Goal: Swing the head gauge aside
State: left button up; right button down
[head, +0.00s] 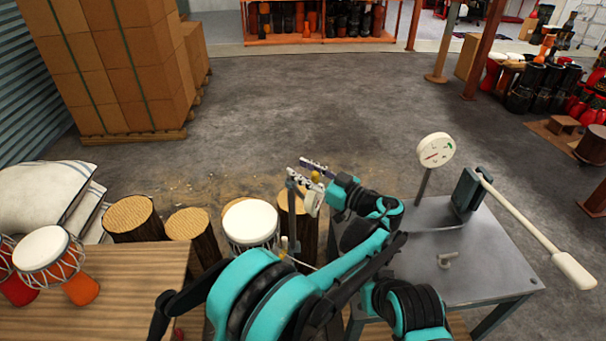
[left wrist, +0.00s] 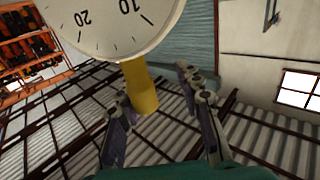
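The head gauge shows in the left wrist view as a large white dial (left wrist: 118,28) marked 10 and 20, with a yellow stub (left wrist: 143,84) below it. In the head view the yellow stub (head: 316,176) and the pale dial edge (head: 312,199) are small, above a white-headed drum (head: 250,222). My left gripper (head: 304,171) is open around the stub. In the left wrist view (left wrist: 157,92) the stub lies close to the left finger, with a gap to the right finger. Contact cannot be told. My right gripper is not in view.
A grey metal table (head: 440,240) at right carries another round gauge (head: 436,150) on a post and a press with a long white lever (head: 535,230). Log stumps (head: 133,219) and a wooden bench (head: 120,285) stand at left.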

pick_arm(q)
notch_tip(320, 180, up, 9)
dwell(0.3)
jog(key=shift+f, duration=0.1)
jog(key=s+a+f+m+g+h, duration=0.2)
jog(key=s+a+f, duration=0.1)
jog(key=a, duration=0.4)
jog(key=s+a+f+m+g+h, duration=0.2)
jog(key=s+a, duration=0.2)
jog(key=a, duration=0.3)
jog(key=s+a+f+m+g+h, duration=0.1)
jog(key=s+a+f+h, duration=0.15)
jog(key=a, duration=0.55)
jog(key=s+a+f+m+h, duration=0.1)
jog(key=s+f+m+h, duration=0.1)
jog(key=s+f, duration=0.4)
jog(key=s+a+f+m+h, duration=0.1)
jog(key=s+f+h, duration=0.3)
jog(key=s, duration=0.9)
notch_tip(320, 180, down, 2)
jog(key=shift+f+m, duration=0.1)
jog(key=shift+m, duration=0.6)
jog(key=shift+h, duration=0.25)
